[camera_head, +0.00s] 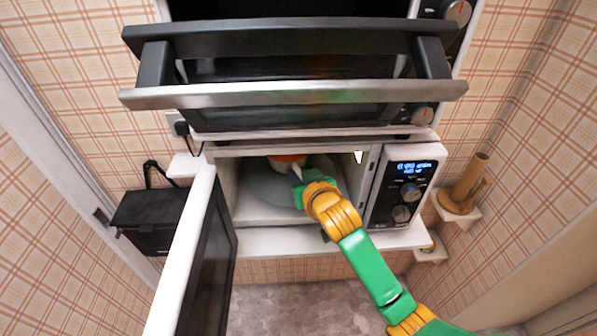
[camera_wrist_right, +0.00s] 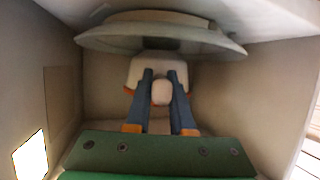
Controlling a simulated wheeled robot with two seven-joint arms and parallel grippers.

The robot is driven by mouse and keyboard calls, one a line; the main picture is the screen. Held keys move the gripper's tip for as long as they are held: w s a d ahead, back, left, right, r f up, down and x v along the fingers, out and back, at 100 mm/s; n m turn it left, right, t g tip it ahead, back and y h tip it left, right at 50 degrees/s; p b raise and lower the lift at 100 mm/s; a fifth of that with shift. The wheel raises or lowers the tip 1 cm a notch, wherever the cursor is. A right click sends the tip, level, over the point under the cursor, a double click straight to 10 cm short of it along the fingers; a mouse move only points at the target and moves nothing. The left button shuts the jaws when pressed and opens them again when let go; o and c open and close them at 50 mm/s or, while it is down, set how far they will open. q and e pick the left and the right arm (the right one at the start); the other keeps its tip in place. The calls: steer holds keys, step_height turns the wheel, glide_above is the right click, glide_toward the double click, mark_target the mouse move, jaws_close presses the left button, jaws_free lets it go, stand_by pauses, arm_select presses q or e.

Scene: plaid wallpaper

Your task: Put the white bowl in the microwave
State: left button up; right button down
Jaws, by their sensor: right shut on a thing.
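The microwave (camera_head: 407,160) stands open, with its door (camera_head: 208,250) swung out to the left. My right arm reaches into its cavity. There my right gripper (camera_head: 295,175) is shut on a small white bowl (camera_head: 284,164), whose upper part looks orange in the head view. In the right wrist view the two fingers (camera_wrist_right: 161,78) pinch the white bowl (camera_wrist_right: 141,70). The bowl is at the round turntable (camera_head: 262,190), which also shows in the wrist view (camera_wrist_right: 210,42). I cannot tell whether they touch. My left gripper is not in view.
A larger oven (camera_head: 300,95) with a metal handle bar hangs just above the microwave. The microwave stands on a white shelf (camera_head: 300,240). A black box (camera_head: 150,215) is on the left wall, and a wooden object (camera_head: 462,195) sits on a small shelf at right.

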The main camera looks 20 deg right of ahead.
steer(key=shift+s+a+r, duration=0.15)
steer(key=shift+s+r, duration=0.15)
steer(key=shift+s, duration=0.05)
steer(key=shift+w+d+f, duration=0.25)
steer(key=shift+w+f, duration=0.2)
steer(key=shift+w, duration=0.05)
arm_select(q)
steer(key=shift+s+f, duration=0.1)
arm_select(e)
steer(key=shift+s, duration=0.1)
steer(key=shift+s+a, duration=0.1)
steer(key=shift+s, duration=0.05)
steer(key=c, duration=0.7)
jaws_free()
steer(key=shift+f, duration=0.1)
steer(key=b+v, duration=0.1)
steer(key=v, duration=0.6)
steer(key=shift+s, duration=0.1)
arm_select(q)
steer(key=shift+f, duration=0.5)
